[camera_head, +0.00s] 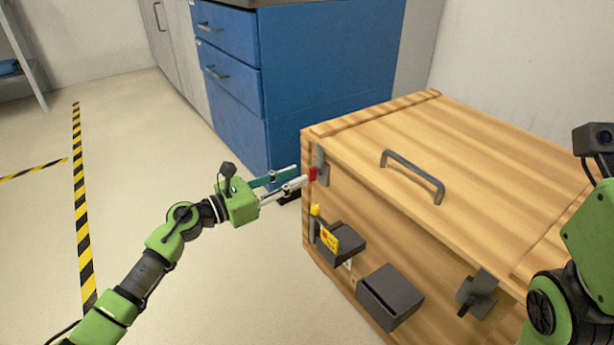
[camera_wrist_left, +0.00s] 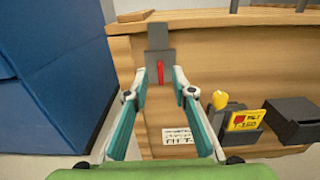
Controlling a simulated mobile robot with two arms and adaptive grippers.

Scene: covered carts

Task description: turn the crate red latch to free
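The wooden crate (camera_head: 440,160) has a grey latch plate (camera_head: 321,160) near the left end of its front, with a small red latch (camera_head: 312,174) on it. In the left wrist view the red latch (camera_wrist_left: 160,72) stands upright on the grey plate (camera_wrist_left: 159,42). My left gripper (camera_head: 301,174) is at the latch. In the left wrist view its fingers (camera_wrist_left: 160,78) are apart, one on each side of the red latch, with a visible gap on both sides. Whether a fingertip touches the plate is unclear. My right arm shows at the right edge, but its fingers are not visible.
A yellow knob (camera_head: 316,210) and a dark box with a yellow tag (camera_head: 328,239) sit below the latch. Another dark box (camera_head: 389,296) and a grey bracket (camera_head: 478,293) are further right. A grey handle (camera_head: 412,173) rises from the lid. A blue cabinet (camera_head: 320,80) stands behind.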

